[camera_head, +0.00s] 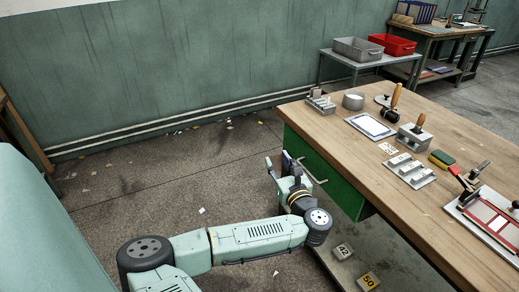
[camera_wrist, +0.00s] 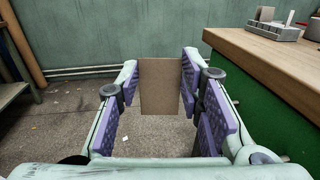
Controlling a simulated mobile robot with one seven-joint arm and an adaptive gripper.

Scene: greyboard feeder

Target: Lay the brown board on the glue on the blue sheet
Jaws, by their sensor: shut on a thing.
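The brown board (camera_wrist: 160,88) stands upright between the purple-padded fingers of my gripper (camera_wrist: 160,100) in the wrist view. My gripper is shut on it. In the head view my gripper (camera_head: 285,168) is beside the left end of the workbench, off the bench top and over the floor side. The board is hard to make out there. The blue sheet (camera_head: 383,134) lies on a pale plate on the bench, well to the right of my gripper. A white area covers its middle with blue showing around the edge.
The wooden bench (camera_head: 450,122) has a green side panel (camera_head: 322,165) close to my gripper. Around the sheet are metal blocks (camera_head: 320,103), a round tin (camera_head: 353,100), a roller (camera_head: 391,113) and a brush (camera_head: 442,159). A grey bin (camera_head: 357,50) and red bin (camera_head: 392,45) stand behind.

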